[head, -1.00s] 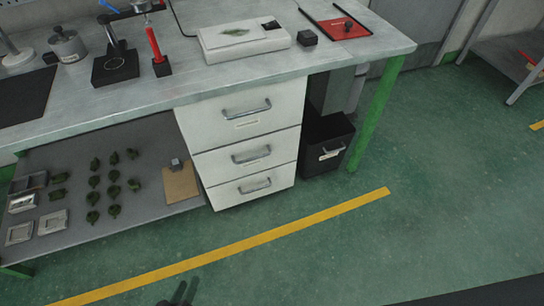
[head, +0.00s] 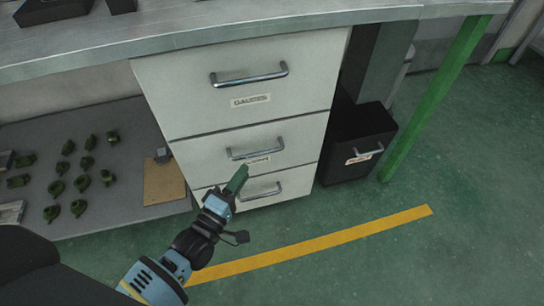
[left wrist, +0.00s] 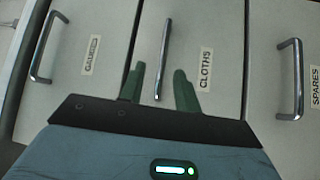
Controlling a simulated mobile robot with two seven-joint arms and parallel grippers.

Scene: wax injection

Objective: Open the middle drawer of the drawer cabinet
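The white drawer cabinet has three drawers that look shut. The middle drawer (head: 210,158) has a metal bar handle (head: 255,148) and a label partly hidden by my gripper. In the left wrist view its label reads CLOTHS (left wrist: 205,69), and its handle (left wrist: 163,55) runs upright in the picture. My left gripper (head: 240,172) is just in front of the middle drawer, below its handle. In the left wrist view its green fingers (left wrist: 159,76) are apart, one each side of the handle's near end. I cannot tell whether they touch it. My right gripper is not in view.
The top drawer's handle (head: 249,75) and GAUGES label are above; the bottom drawer's handle (head: 260,192) is below. A black bin-like box (head: 352,145) and a green table leg (head: 440,95) stand to the right. The floor in front is clear, with a yellow line (head: 330,241).

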